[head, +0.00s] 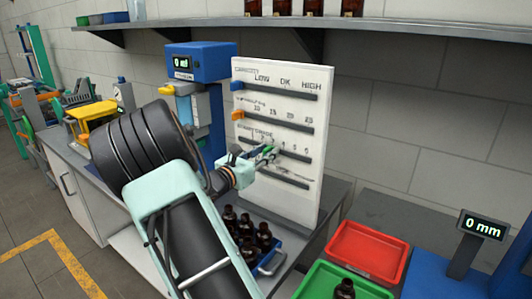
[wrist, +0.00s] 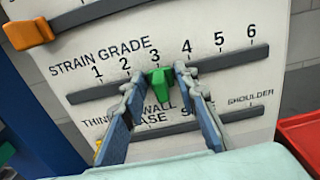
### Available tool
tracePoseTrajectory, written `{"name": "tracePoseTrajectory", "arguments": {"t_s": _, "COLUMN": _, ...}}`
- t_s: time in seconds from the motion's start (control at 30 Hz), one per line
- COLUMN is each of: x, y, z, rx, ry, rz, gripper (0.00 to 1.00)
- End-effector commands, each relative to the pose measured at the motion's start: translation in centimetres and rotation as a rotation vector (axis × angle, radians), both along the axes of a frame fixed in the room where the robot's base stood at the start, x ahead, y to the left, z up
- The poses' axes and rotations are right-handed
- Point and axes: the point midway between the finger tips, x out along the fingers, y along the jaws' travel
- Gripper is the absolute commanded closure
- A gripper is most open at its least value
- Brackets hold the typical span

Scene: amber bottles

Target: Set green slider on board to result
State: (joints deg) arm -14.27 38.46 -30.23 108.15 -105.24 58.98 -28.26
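The white board (head: 270,195) stands upright on the bench, with several horizontal slider tracks. The green slider (wrist: 160,88) sits on the STRAIN GRADE track, just below the 3 mark in the wrist view. In the head view my gripper (head: 262,156) partly hides the slider and that track. The orange slider (wrist: 28,33) is at the left end of the track above. The blue slider (head: 237,86) is at the left of the top track.
A blue device (head: 200,62) with a lit display stands left of the board. Brown bottles fill a blue crate (head: 270,270) below my gripper. A red tray (head: 367,250), a green tray (head: 325,283) and a "0 mm" display (head: 482,226) stand at right.

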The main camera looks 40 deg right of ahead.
Motion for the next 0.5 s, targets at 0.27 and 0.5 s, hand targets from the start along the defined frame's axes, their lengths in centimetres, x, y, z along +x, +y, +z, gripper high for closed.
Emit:
{"name": "tracePoseTrajectory", "arguments": {"t_s": 0.27, "x": -0.7, "y": 2.5, "z": 0.0, "rx": 0.001, "ry": 0.0, "rz": 0.004, "gripper": 0.72}}
{"name": "tracePoseTrajectory", "arguments": {"t_s": 0.5, "x": -2.5, "y": 7.4, "z": 0.0, "rx": 0.001, "ry": 0.001, "rz": 0.004, "gripper": 0.72}}
